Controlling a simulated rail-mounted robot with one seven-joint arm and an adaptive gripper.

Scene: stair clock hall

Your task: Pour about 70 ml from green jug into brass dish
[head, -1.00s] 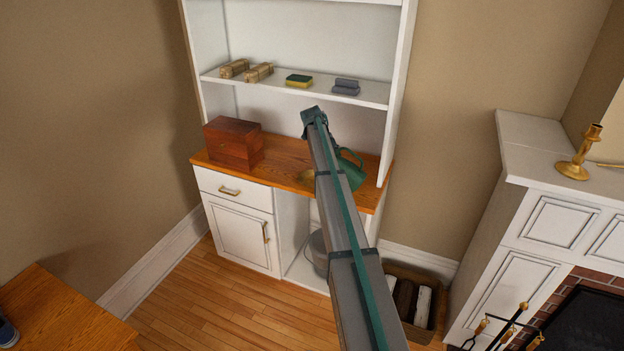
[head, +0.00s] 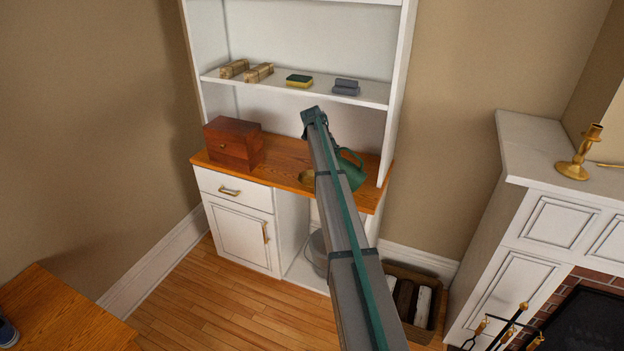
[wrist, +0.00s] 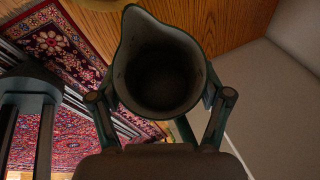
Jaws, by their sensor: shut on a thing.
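The green jug (head: 354,174) is over the right part of the wooden counter in the head view, partly hidden behind my arm. In the wrist view the jug (wrist: 158,82) shows its open mouth and spout; its inside is dark and I cannot make out any liquid. My gripper (wrist: 160,104) is shut on the jug, a finger on each side. A brassy edge shows at the top of the wrist view. I cannot tell the jug's exact tilt or height.
A reddish wooden box (head: 233,143) stands on the counter's left. The shelf (head: 372,95) above holds wrapped bundles, a sponge and grey blocks. The cabinet's right side panel (head: 393,120) rises close to the jug. Counter between box and dish is clear.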

